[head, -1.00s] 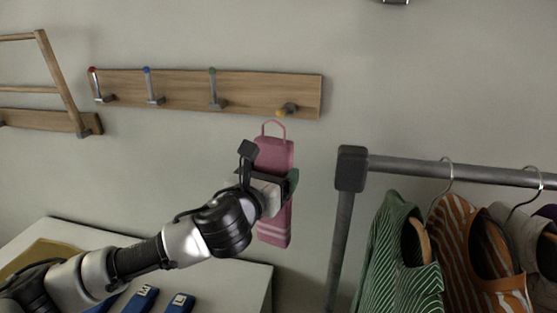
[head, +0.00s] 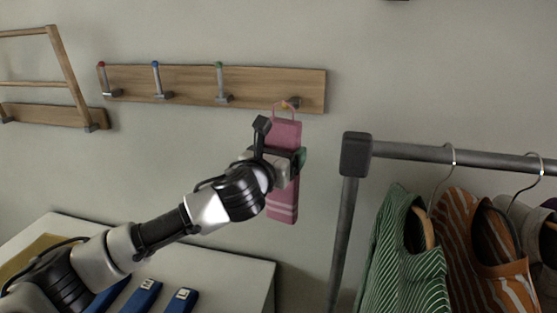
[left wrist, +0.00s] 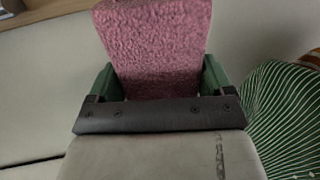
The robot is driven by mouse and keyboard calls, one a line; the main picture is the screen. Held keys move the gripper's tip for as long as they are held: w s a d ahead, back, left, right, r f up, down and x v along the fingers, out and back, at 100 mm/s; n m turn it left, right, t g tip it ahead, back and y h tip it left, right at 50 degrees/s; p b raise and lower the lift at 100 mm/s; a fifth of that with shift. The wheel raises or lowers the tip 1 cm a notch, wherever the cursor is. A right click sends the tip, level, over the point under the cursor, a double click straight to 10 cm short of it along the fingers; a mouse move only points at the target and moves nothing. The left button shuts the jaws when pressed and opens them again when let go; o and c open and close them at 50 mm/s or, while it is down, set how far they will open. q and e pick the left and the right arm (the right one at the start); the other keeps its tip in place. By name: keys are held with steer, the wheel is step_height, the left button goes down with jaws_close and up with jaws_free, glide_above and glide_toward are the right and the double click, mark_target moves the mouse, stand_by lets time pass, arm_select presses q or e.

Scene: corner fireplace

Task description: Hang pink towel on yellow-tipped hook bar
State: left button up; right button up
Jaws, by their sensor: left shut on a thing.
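The pink towel (head: 284,205) hangs upright in my left gripper (head: 284,160), which is shut on it around its upper middle. The towel also fills the upper middle of the left wrist view (left wrist: 155,45), between the green fingers. A thin pink loop (head: 287,103) stands up from the towel's top. My right gripper is not in view.
Hooks with red, blue and green tips along the bar are empty. A metal clothes rack (head: 410,151) with a striped green shirt (head: 405,250) stands close on the right. A white surface with blue items (head: 143,296) lies below my left arm.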

arm_select(q)
steer(key=w+d+f+b, duration=0.1)
steer(key=w+f, duration=0.1)
steer(key=w, duration=0.6)
steer(key=shift+w+d+f, duration=0.25)
steer(key=shift+w+d, duration=0.15)
stand_by(0.3)
stand_by(0.3)
steer(key=shift+r+p, duration=0.25)
steer(key=shift+p, duration=0.2)
stand_by(0.3)
stand_by(0.5)
